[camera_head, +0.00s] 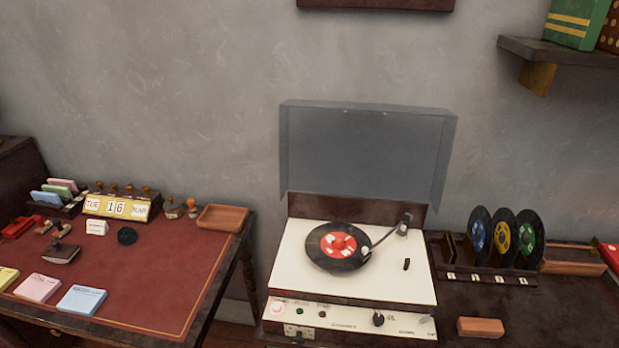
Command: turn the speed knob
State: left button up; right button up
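A record player (290,262) with a white top stands on the right-hand table, its clear lid (365,150) raised. A black record (322,258) with a red label lies on its platter. A dark round knob (378,318) sits on the front panel, right of centre. A small black lever or switch (406,264) stands on the top at right. Which of these is the speed knob I cannot tell; the panel lettering is too small to read. Neither gripper is in view.
A record rack (490,275) with several upright records stands right of the player. A reddish-brown block (480,327) lies in front of it. A red-topped desk (150,270) with a calendar (117,207) and paper pads is at left. A shelf (560,52) hangs upper right.

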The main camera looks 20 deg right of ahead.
aim_at(378, 319)
jog(key=z, duration=1.2)
